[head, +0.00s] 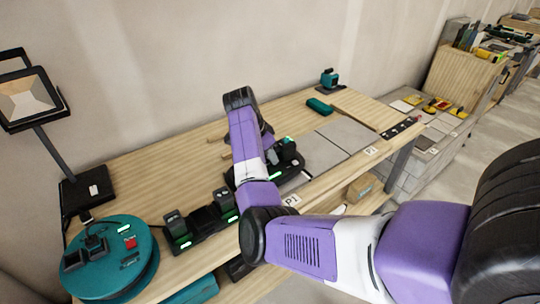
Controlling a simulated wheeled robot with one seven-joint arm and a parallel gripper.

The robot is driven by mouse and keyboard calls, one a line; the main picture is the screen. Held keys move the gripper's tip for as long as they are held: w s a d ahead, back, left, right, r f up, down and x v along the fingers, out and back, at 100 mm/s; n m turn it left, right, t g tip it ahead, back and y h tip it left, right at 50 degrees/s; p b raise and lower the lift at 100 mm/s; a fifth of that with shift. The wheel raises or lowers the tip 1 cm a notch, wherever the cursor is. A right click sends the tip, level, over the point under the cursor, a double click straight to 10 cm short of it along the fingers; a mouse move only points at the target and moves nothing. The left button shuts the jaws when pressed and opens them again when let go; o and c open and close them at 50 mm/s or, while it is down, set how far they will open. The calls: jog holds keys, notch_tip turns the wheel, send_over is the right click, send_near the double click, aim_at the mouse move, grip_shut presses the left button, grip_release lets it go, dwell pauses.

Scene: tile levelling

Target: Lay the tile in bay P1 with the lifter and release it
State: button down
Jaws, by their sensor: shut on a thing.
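My purple arm reaches over the workbench. My gripper (268,150) points down behind the forearm and is mostly hidden. It is shut on the lifter (289,158), a dark tool with teal and green-lit parts, low over the bench. The P1 label (291,200) is on the bench's front edge, just in front of the lifter. The tile under the lifter is hidden by the tool and my arm, so I cannot tell whether it touches the bed. Grey tiles (346,133) lie to the right, near the P2 label (370,151).
Black chargers (205,232) with green lights stand left of my forearm. A round teal machine (110,258) and a lamp (30,100) are at the left end. A teal tool (329,78) and a teal case (319,107) are at the back. The back-left bench top is clear.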

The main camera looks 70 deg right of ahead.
jog(key=shift+r, duration=0.15)
jog(key=c, duration=1.2)
grip_release()
jog(key=shift+o, duration=0.2)
jog(key=shift+f, duration=0.25)
jog(key=shift+v, duration=4.05)
